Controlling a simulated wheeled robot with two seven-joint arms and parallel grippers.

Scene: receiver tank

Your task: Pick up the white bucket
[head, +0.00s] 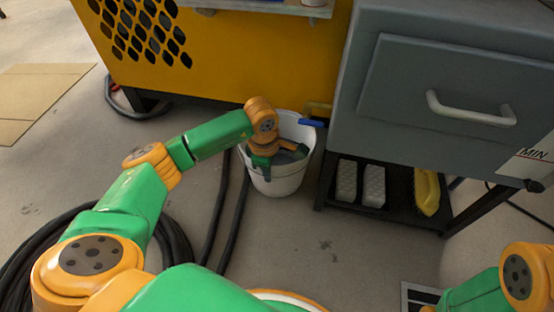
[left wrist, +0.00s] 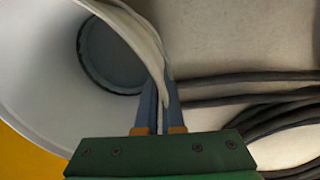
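The white bucket (head: 280,183) stands upright on the floor in front of the yellow panel, in the middle of the head view. It looks empty inside. My left gripper (head: 264,170) points down at its near left rim. In the left wrist view the bucket (left wrist: 40,80) fills the upper left. The two fingers of my left gripper (left wrist: 160,95) lie close on either side of its thin wall, one inside and one outside, and pinch it. Part of my right arm shows at the lower right of the head view; its gripper is out of sight.
A blue-handled valve (head: 312,122) sits just behind the bucket's right rim. A grey cabinet (head: 400,75) stands at right, with white blocks (head: 374,186) and a yellow brush (head: 427,192) on its low shelf (head: 395,217). Black hoses (head: 232,225) run on the floor left of the bucket.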

